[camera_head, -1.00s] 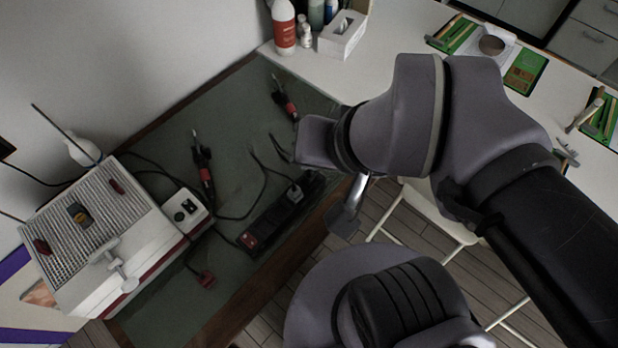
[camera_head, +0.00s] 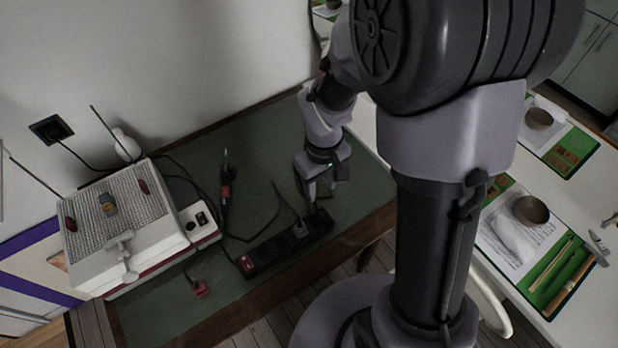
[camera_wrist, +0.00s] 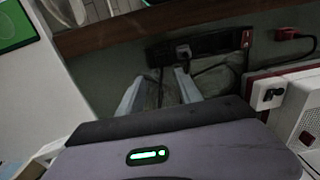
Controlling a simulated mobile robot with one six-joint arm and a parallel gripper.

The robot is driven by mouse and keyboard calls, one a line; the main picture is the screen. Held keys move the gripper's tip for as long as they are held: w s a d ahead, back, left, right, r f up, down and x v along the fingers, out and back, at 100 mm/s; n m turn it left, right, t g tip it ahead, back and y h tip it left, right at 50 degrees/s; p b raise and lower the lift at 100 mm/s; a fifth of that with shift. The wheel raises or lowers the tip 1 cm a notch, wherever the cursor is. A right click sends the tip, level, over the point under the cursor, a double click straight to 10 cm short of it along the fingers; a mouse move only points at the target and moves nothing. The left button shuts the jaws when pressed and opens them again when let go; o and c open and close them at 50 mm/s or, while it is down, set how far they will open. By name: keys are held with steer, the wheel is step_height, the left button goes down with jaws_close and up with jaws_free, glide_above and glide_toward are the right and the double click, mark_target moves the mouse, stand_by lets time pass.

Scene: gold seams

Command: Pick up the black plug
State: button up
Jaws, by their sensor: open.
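A dark plug (camera_head: 300,230), which looks like the black plug, sits in the right part of the black power strip (camera_head: 262,254) on the green-grey bench top. It also shows in the wrist view (camera_wrist: 183,52), in the strip (camera_wrist: 215,43). My gripper (camera_head: 318,194) is above the bench, just behind the strip's right end. In the wrist view my gripper (camera_wrist: 160,88) has its fingers apart with nothing held between them, and the plug lies beyond the fingertips. Whether the gripper touches anything is unclear.
A red plug (camera_head: 200,288) lies left of the strip, and a red-and-black tool (camera_head: 226,190) lies behind it. A white box with a ribbed top (camera_head: 110,220) stands at the left. Loose black cables cross the bench. A wooden edge (camera_head: 250,312) borders its front.

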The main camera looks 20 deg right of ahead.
steer(key=b, duration=0.3)
glide_above(317, 215)
steer(key=f, duration=0.9)
steer(key=shift+d, duration=0.25)
steer(key=f+b, duration=0.1)
steer(key=f, duration=0.1)
steer(key=f+b, duration=0.2)
steer(key=f, duration=0.1)
steer(key=shift+a+f, duration=0.2)
steer(key=shift+f, duration=0.1)
steer(key=shift+r, duration=0.2)
steer(key=shift+c, duration=0.2)
jaws_close()
